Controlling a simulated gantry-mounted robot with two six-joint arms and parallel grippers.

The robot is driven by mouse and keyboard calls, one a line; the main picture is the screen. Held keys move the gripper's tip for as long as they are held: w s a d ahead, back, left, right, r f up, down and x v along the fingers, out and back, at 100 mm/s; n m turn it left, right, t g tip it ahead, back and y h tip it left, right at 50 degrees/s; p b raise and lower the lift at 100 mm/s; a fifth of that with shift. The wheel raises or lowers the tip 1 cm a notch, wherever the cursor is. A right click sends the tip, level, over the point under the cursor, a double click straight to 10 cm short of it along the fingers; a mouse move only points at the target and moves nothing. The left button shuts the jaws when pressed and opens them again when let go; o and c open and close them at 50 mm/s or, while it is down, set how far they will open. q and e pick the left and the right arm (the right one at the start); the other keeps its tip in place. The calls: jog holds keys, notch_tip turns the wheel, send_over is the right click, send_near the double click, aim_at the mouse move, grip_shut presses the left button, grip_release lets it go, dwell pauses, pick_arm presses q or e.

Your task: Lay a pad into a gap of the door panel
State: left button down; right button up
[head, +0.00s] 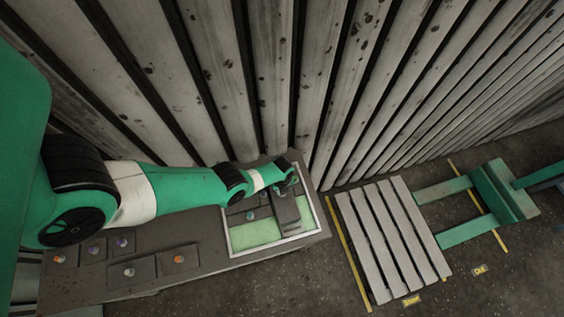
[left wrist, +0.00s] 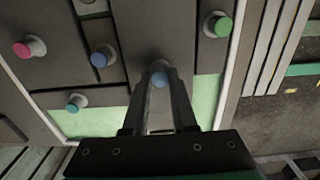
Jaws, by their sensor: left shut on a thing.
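The door panel is a pale green tray with a white rim (head: 268,246) at the right end of the bench. My left gripper (head: 287,185) is over its far right part. In the left wrist view its fingers (left wrist: 160,78) are shut on the blue knob of a long dark grey pad (left wrist: 150,35). This pad (head: 286,212) lies over the panel's right side; I cannot tell if it touches the floor of the panel. Other grey pads with pink (left wrist: 35,46), blue (left wrist: 103,57), teal (left wrist: 76,102) and green (left wrist: 217,25) knobs surround it. Bare green shows in front (left wrist: 88,123). My right gripper is out of view.
Several loose pads with coloured knobs lie on the bench's left part, one with an orange knob (head: 179,259). A slatted wall (head: 270,80) stands close behind the bench. A pallet (head: 392,240) and a green fork-shaped frame (head: 500,190) are on the floor to the right.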

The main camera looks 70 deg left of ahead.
pick_arm(q)
jog(key=shift+f, duration=0.2)
jog(key=shift+f+b, duration=0.2)
jog(key=shift+b, duration=0.2)
jog(key=shift+f+b, duration=0.3)
dwell(0.3)
jog(key=shift+c, duration=0.8)
grip_release()
dwell(0.4)
